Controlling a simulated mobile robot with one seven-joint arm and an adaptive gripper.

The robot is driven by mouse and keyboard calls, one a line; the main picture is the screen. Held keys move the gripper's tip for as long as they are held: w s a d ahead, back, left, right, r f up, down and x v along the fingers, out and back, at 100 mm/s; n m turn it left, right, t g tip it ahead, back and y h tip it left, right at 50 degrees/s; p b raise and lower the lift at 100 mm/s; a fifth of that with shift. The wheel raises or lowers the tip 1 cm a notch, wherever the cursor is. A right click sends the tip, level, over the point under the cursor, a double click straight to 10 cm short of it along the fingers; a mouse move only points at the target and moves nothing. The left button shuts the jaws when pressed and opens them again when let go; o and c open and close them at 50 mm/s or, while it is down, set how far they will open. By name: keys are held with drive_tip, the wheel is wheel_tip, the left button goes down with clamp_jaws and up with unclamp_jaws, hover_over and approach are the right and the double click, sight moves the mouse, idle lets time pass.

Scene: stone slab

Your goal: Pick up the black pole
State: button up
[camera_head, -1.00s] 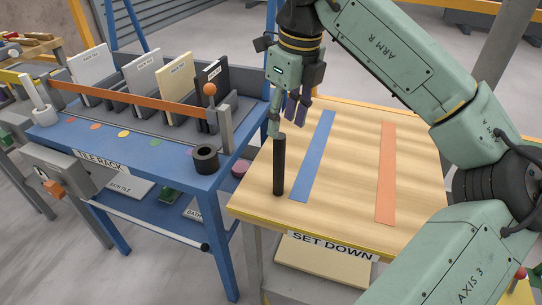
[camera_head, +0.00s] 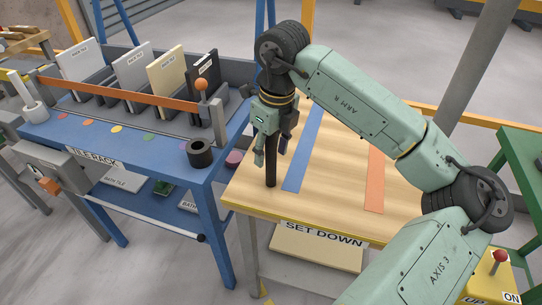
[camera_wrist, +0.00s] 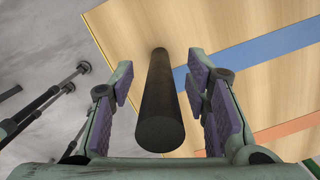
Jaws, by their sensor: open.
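The black pole (camera_head: 270,167) stands upright on the wooden set-down table (camera_head: 330,190), near its left front edge and left of the blue strip. My gripper (camera_head: 270,150) is above and around the pole's upper part, pointing down. In the wrist view the black pole (camera_wrist: 160,100) lies between the two purple-padded fingers of my gripper (camera_wrist: 163,110). The fingers are open, with a gap on each side of the pole. The pole's upper end is partly hidden by the fingers in the head view.
A blue strip (camera_head: 303,150) and an orange strip (camera_head: 375,180) lie on the table. A blue tile rack (camera_head: 150,158) with several upright tiles, an orange bar (camera_head: 120,93) and a black ring (camera_head: 200,153) stands at left. A green frame (camera_head: 520,170) is at right.

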drive_tip(key=shift+c, duration=0.4)
clamp_jaws()
